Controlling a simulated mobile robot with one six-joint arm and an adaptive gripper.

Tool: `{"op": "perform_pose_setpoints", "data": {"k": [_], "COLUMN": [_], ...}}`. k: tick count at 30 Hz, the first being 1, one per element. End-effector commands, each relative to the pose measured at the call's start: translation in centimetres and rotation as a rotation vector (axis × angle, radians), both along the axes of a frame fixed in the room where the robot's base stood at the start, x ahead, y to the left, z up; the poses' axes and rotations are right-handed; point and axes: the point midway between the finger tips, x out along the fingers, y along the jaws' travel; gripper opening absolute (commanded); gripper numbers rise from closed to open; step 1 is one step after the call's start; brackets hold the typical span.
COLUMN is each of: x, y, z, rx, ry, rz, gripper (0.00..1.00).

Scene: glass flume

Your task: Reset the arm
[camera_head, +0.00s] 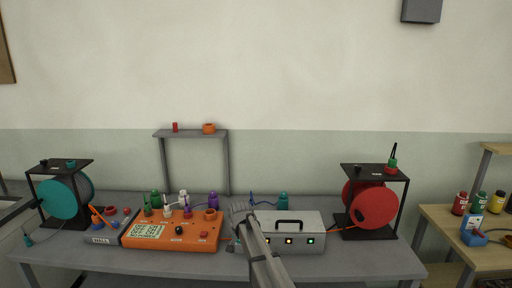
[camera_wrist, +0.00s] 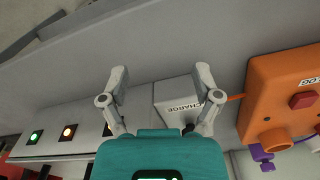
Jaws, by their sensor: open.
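My arm (camera_head: 262,258) reaches up from the bottom of the head view over the bench, between the orange console (camera_head: 150,232) and the grey box with a handle (camera_head: 308,218). In the wrist view my gripper (camera_wrist: 161,76) has its two grey fingers spread wide apart, with nothing held between them. A small pale block marked CHARGE (camera_wrist: 182,104) shows beyond and between the fingers. I cannot tell how far they are from it. In the head view the fingertips are small and hard to make out.
A teal reel (camera_head: 60,198) stands on the left and a red reel (camera_head: 375,206) on the right, both in black frames. Bottles stand behind the console, near a raised shelf (camera_head: 190,134). The grey bench's front strip (camera_head: 190,264) is mostly clear.

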Motion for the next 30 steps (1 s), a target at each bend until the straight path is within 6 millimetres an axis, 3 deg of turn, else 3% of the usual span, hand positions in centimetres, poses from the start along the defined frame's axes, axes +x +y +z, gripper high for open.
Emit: {"op": "perform_pose_setpoints", "data": {"k": [9, 16, 20, 24, 30], "x": [-3.0, -6.9, -10.5, -16.0, -22.4], "y": [-3.9, -8.2, -11.5, -15.8, -20.2], "z": [0.1, 0.3, 0.5, 0.7, 0.9], "rx": [0.000, 0.000, 0.000, 0.000, 0.000], "ry": [0.000, 0.000, 0.000, 0.000, 0.000], "rz": [0.033, 0.077, 0.116, 0.174, 0.252], "gripper": [0.81, 0.81, 0.81, 0.81, 0.81]}}
